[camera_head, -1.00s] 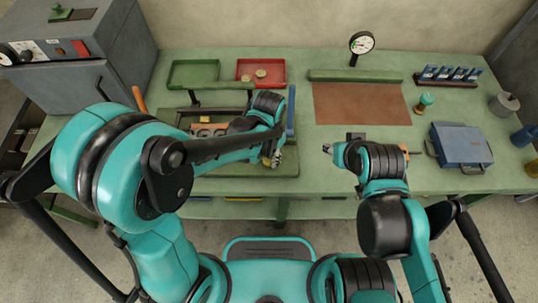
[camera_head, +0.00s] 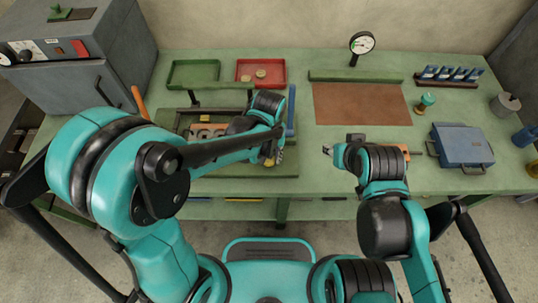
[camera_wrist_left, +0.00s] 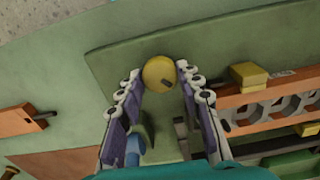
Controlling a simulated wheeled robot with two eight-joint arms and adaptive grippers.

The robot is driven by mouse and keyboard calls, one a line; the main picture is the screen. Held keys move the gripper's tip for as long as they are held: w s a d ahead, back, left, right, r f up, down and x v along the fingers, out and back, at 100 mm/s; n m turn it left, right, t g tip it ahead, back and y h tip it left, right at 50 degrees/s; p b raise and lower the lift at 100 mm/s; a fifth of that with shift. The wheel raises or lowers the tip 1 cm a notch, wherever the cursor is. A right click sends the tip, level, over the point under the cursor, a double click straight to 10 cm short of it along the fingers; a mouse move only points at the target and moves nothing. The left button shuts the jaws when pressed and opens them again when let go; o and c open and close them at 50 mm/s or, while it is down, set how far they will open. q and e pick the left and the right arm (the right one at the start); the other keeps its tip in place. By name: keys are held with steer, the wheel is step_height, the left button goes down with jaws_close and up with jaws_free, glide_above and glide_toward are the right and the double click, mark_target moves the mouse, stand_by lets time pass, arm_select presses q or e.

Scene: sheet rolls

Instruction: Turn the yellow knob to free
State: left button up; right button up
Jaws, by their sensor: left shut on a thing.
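The yellow knob (camera_wrist_left: 158,71) is a round cap with a small dark mark near its lower right edge. It sits between the fingertips of my left gripper (camera_wrist_left: 161,84), which is shut on it. In the head view the knob (camera_head: 269,161) shows as a small yellow patch beside my left gripper (camera_head: 274,155), at the front right of the green fixture (camera_head: 230,170). My arm hides part of the fixture. My right gripper (camera_head: 328,150) is over the front of the bench, away from the knob; its finger gap is too small to judge.
A wooden block with hexagonal holes (camera_wrist_left: 280,108) and a yellow block (camera_wrist_left: 249,75) are right of the gripper in the wrist view. Green (camera_head: 194,62) and red (camera_head: 280,66) trays stand behind. A blue case (camera_head: 462,136) is at right. The brown mat (camera_head: 360,112) is clear.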

mark_target(269, 158)
arm_select(q)
steer(key=shift+n, duration=0.3)
steer(key=o, duration=1.1)
steer(key=shift+o, duration=0.2)
step_height(269, 158, up, 12)
steer(key=s+a+r+t, duration=0.1)
steer(key=s+a+t, duration=0.1)
steer(key=a, duration=0.7)
steer(key=s+a+t, duration=0.3)
steer(key=a+t, duration=0.2)
steer(key=a, duration=0.3)
steer(key=shift+a+r, duration=0.35)
steer(key=shift+r, duration=0.05)
